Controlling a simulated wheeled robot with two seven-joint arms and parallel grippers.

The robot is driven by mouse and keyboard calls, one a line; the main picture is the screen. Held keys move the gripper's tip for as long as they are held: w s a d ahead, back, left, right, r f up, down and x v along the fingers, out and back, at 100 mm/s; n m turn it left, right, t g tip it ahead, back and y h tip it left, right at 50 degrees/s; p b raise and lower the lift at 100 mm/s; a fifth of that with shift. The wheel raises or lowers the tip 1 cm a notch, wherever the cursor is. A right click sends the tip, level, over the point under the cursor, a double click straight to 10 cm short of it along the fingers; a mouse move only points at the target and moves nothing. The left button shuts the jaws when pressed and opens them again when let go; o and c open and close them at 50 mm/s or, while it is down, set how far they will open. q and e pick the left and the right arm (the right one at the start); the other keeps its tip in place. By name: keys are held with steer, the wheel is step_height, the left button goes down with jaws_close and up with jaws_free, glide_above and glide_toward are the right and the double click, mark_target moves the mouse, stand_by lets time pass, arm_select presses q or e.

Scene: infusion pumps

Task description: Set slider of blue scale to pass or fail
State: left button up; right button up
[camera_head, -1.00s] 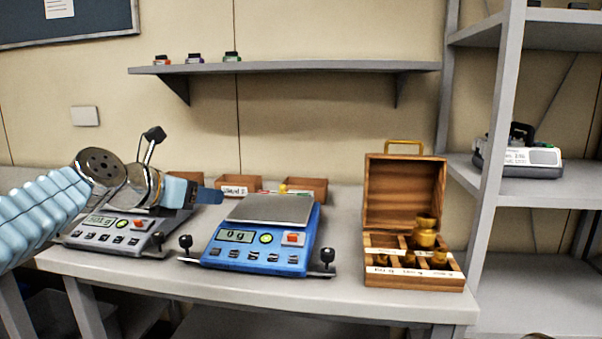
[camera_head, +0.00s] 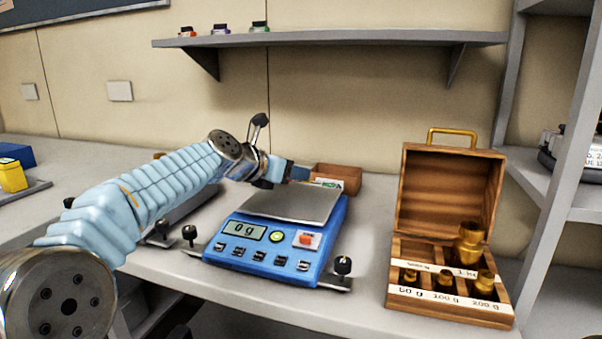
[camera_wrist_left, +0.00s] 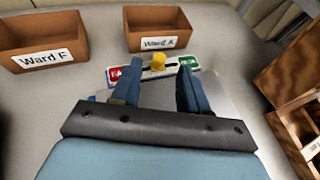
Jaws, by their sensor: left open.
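The blue scale (camera_head: 262,262) stands on the table, its display reading 0 g, with a grey weighing plate (camera_head: 300,203). Behind the plate, the slider bar shows in the left wrist view with a red FAIL end (camera_wrist_left: 118,74) and a green PASS end (camera_wrist_left: 189,62). Its yellow knob (camera_wrist_left: 157,62) stands near the middle. My left gripper (camera_wrist_left: 157,84) is open above the plate's back edge. Its blue fingers lie either side of the knob in that view, apparently short of it. In the head view the gripper (camera_head: 297,172) hides most of the slider.
A wooden box (camera_head: 450,270) with brass weights stands right of the scale. The Ward A bin (camera_wrist_left: 152,27) and Ward F bin (camera_wrist_left: 40,40) stand behind the slider. A grey scale (camera_head: 182,210) is mostly hidden behind my left arm. A wall shelf (camera_head: 330,40) hangs above.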

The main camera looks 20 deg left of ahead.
mark_target(300, 183)
arm_select(q)
steer(key=shift+x, duration=1.65)
steer(key=shift+c, duration=0.2)
jaws_close()
